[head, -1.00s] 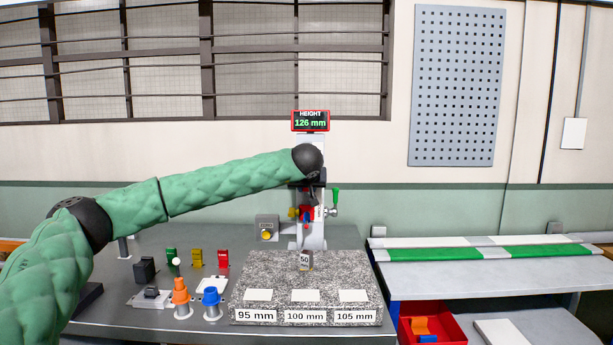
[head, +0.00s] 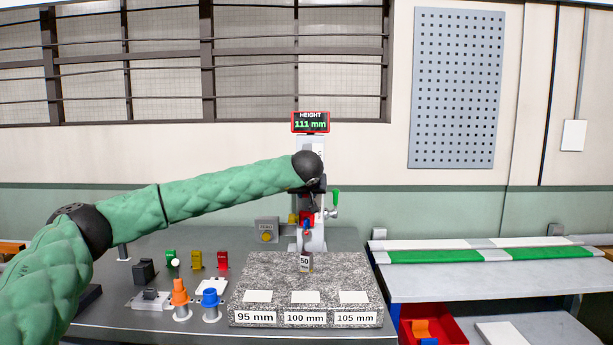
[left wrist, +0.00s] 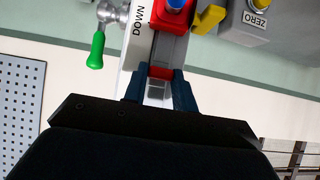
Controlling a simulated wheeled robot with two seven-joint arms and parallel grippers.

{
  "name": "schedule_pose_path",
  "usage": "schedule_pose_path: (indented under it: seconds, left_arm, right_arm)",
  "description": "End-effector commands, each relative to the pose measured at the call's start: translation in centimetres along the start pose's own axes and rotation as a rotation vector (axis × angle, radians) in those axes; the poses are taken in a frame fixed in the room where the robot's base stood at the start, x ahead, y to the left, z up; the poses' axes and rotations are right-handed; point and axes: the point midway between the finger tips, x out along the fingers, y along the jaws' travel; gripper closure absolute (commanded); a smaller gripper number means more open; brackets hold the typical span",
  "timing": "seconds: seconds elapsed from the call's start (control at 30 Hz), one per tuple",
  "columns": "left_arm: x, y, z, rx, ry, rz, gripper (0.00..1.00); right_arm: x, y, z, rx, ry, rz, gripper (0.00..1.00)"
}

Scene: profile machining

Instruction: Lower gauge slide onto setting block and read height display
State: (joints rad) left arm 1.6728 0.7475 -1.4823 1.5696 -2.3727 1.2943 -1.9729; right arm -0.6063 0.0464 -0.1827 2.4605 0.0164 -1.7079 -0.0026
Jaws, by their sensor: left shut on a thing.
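The height gauge column (head: 314,241) stands behind the granite plate (head: 270,275). Its red slide (head: 306,218) has a small blue tip below it. My left gripper (head: 312,200) is at the column, partly hidden by my arm. In the left wrist view my left gripper (left wrist: 160,90) is shut on the red slide (left wrist: 167,22), its dark fingers on either side. The setting block marked 50 (head: 305,262) stands on the plate below the slide, with a gap between them. The height display (head: 310,122) reads 111 mm. My right gripper is not in view.
A green-knobbed lever (head: 335,200) sticks out right of the column. Pads labelled 95, 100 and 105 mm line the plate's front. Coloured pieces stand at left.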

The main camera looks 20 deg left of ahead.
Motion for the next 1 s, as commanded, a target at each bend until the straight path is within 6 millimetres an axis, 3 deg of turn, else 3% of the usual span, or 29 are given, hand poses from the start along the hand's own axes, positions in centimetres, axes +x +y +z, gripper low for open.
schedule_pose_path:
  seconds: [1.0]
  left_arm:
    - [0.61, 0.00, 0.91, 0.001, -0.001, 0.000, 1.00]
  right_arm:
    - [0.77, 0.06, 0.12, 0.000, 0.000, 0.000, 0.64]
